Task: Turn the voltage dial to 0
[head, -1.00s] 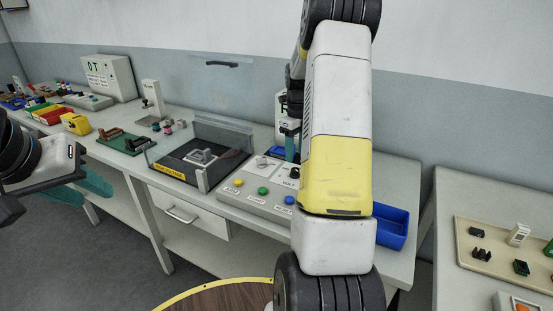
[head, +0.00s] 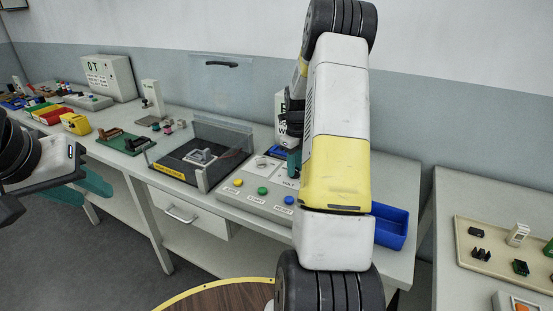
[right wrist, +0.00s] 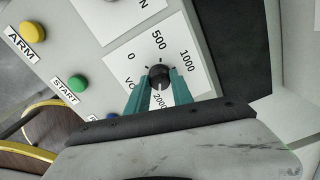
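The voltage dial (right wrist: 159,75) is a small black knob on a white scale card. The card reads 0 at left, 500 at top, 1000 at right and 2000 near the bottom of the right wrist view. In the head view my right gripper (head: 294,162) hides the dial. My left gripper (head: 82,188) is open and empty, in front of the bench at left.
The grey control panel (head: 233,200) has yellow (head: 238,183), green (head: 263,190) and blue (head: 289,200) buttons beside the dial. A black-based fixture with a clear cover (head: 220,137) stands left of it. A blue bin (head: 391,226) is to the right.

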